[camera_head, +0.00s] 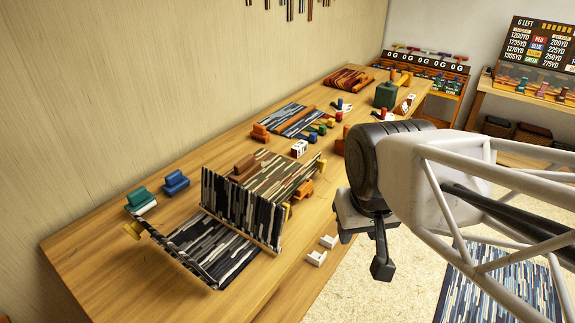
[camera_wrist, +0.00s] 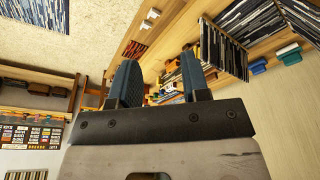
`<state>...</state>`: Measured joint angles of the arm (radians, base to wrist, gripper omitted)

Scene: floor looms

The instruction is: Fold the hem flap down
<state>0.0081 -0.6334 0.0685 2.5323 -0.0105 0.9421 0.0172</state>
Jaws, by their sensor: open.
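A striped woven rug in dark, grey and cream (camera_head: 210,246) lies on the wooden table at the front left. A striped panel (camera_head: 240,210) stands upright across it, with a wooden bar along its lower edge. A narrower strip with a yellow knob is tilted up at the rug's left edge (camera_head: 172,252). I cannot tell for certain which of these is the hem flap. The upright panel also shows in the wrist view (camera_wrist: 222,52). My gripper (camera_wrist: 160,62) is open and empty, its two fingers apart. In the head view it hangs right of the rug, apart from it.
A brown block (camera_head: 245,166) is at the panel's top. Teal (camera_head: 143,199) and blue (camera_head: 175,182) blocks stand left. Small white brackets (camera_head: 317,258) lie at the table's front edge. Another striped rug (camera_head: 292,120), small coloured pieces and a green block (camera_head: 385,95) are farther back.

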